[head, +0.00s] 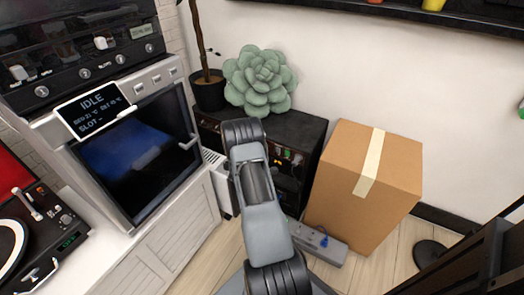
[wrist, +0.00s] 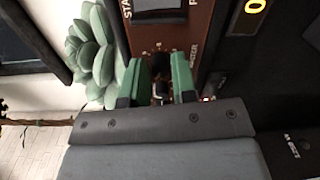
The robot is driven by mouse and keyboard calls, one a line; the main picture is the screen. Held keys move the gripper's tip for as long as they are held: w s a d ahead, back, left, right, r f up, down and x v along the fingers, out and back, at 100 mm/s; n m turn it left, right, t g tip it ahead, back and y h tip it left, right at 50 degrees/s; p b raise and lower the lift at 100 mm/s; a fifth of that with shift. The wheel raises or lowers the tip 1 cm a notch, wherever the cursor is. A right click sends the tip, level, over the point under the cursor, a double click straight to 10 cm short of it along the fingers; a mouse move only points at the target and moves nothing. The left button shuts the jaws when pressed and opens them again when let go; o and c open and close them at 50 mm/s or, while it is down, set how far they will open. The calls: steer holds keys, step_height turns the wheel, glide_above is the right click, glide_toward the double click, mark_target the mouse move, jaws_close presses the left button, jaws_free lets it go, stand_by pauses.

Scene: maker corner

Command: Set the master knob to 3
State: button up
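The master knob (wrist: 159,65) is a dark round knob on a brown panel (wrist: 204,40) in the wrist view, with small marks around it and sideways lettering that seems to read MASTER beside it. My gripper (wrist: 157,78) has its two green fingers spread on either side of the knob, with dark gaps showing between them. I cannot tell whether either finger touches it. The knob's pointer setting is too dark to read. In the head view my arm covers the gripper and the knob; the black cabinet (head: 301,128) behind it shows a panel with small lights.
A green succulent (head: 260,80) sits on the cabinet's top and also shows beside the panel in the wrist view (wrist: 90,50). A cardboard box (head: 345,185) stands to the right, with a power strip (head: 322,243) on the floor. A machine with an IDLE screen (head: 95,108) stands left.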

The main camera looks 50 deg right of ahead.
steer(key=o, duration=0.3)
steer(key=shift+w, duration=0.1)
steer(key=shift+o, duration=0.2)
steer(key=shift+a, duration=0.1)
steer(key=p+v, duration=0.2)
steer(key=v, duration=1.1)
steer(key=shift+a+p, duration=0.3)
steer(key=shift+a, duration=0.05)
steer(key=shift+f, duration=0.1)
steer(key=s+a+r+m+g+y+p, duration=0.1)
steer(key=s+a+r+m+g+p, duration=0.2)
steer(key=r, duration=0.6)
steer(key=s+a+r+m+g+y+p, duration=0.1)
steer(key=s+r+g+y+p, duration=0.1)
steer(key=r+p, duration=0.55)
steer(key=s+a+r+m+g+y+p, duration=0.1)
steer(key=s+r+g+p, duration=0.15)
steer(key=r, duration=0.75)
steer(key=s+a+r+t+y+p, duration=0.3)
steer(key=a+r+y+p, duration=0.3)
steer(key=a+r, duration=0.4)
steer(key=s+a+r+t+y+p, duration=0.3)
steer(key=a+r+y+p, duration=0.4)
steer(key=a+r, duration=0.4)
step_height(320, 180, up, 3)
steer(key=shift+f+n+t+p, duration=0.25)
steer(key=shift+n+t+p, duration=0.1)
steer(key=shift+p, duration=0.3)
